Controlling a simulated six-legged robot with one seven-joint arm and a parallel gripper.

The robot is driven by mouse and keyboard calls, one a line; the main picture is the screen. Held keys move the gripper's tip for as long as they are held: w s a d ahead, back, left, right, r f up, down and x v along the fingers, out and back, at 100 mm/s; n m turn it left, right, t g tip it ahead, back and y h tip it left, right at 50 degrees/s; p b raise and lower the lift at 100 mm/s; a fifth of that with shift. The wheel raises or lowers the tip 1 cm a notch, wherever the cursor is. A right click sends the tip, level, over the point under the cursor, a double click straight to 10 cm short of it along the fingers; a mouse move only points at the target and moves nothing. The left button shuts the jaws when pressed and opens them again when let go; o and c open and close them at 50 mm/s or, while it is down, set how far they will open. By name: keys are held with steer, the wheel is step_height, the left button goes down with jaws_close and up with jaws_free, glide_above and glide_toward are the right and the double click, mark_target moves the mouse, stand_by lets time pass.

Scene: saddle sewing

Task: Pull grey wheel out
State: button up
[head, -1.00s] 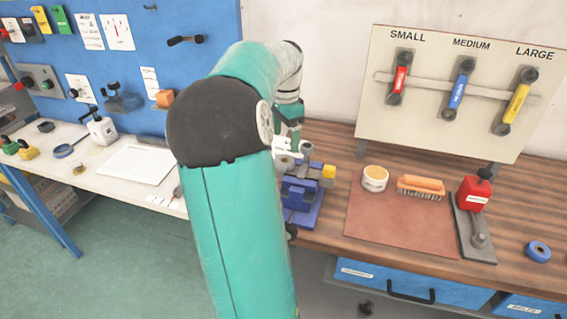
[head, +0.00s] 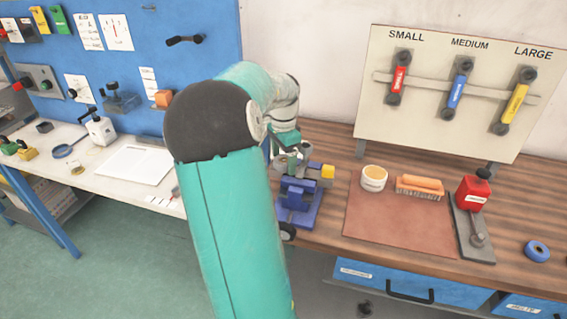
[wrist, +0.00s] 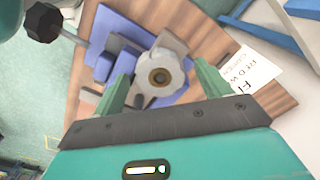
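The grey wheel (wrist: 160,76) is a scalloped knob with a brown centre hole, at the blue-purple vise-like fixture (wrist: 105,45). In the wrist view it appears between the two green fingers of my gripper (wrist: 163,80). The fingers are apart, with a gap visible on each side of the wheel, so they do not appear to grip it. In the head view my gripper (head: 288,147) is above the back left of the fixture (head: 300,203). The wheel is largely hidden there by the gripper and arm.
A black knob (wrist: 43,22) on a rod sticks out from the fixture. A white printed card (wrist: 250,72) lies beside it. On the bench to the right are a brown mat (head: 400,230), a round tub (head: 373,178), a brush (head: 420,187) and a red container (head: 473,193).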

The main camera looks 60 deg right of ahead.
steer(key=c, duration=1)
steer(key=shift+r, duration=0.75)
steer(key=shift+r, duration=0.35)
steer(key=shift+r, duration=0.7)
steer(key=shift+r, duration=1.9)
